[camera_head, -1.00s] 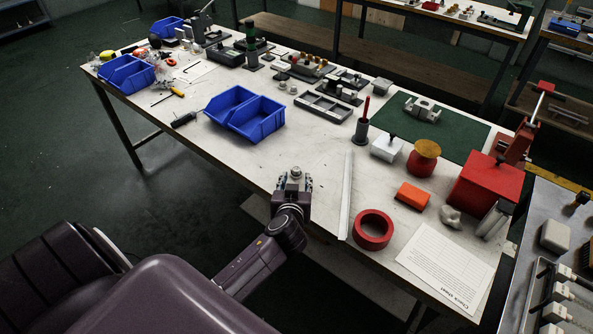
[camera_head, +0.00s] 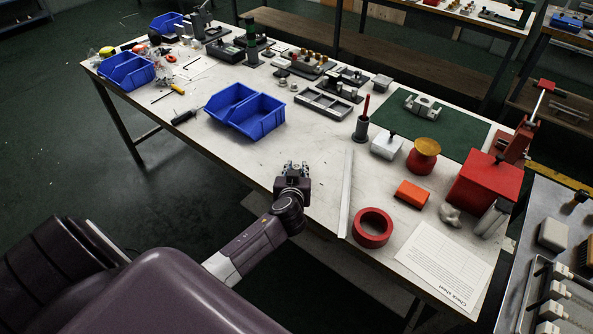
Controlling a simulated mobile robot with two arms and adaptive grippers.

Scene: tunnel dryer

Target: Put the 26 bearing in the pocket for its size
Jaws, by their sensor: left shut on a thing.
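My left gripper (camera_head: 295,168) is over the front edge of the white workbench, fingers pointing away from me. It is shut on a small metal piece, likely the bearing, mostly hidden between the fingers; its size cannot be read. A grey tray with several rectangular pockets (camera_head: 325,106) lies farther back on the bench, beyond and right of the gripper. Two small silver ring-like parts (camera_head: 288,84) lie just left of the tray. I cannot tell the pocket sizes. My right gripper is not in view.
Blue bins (camera_head: 246,112) stand left of the gripper. A long metal strip (camera_head: 346,192), a red tape ring (camera_head: 372,227) and an orange block (camera_head: 412,194) lie to the right. A dark post with a red handle (camera_head: 361,126) stands right of the tray. The bench between gripper and tray is clear.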

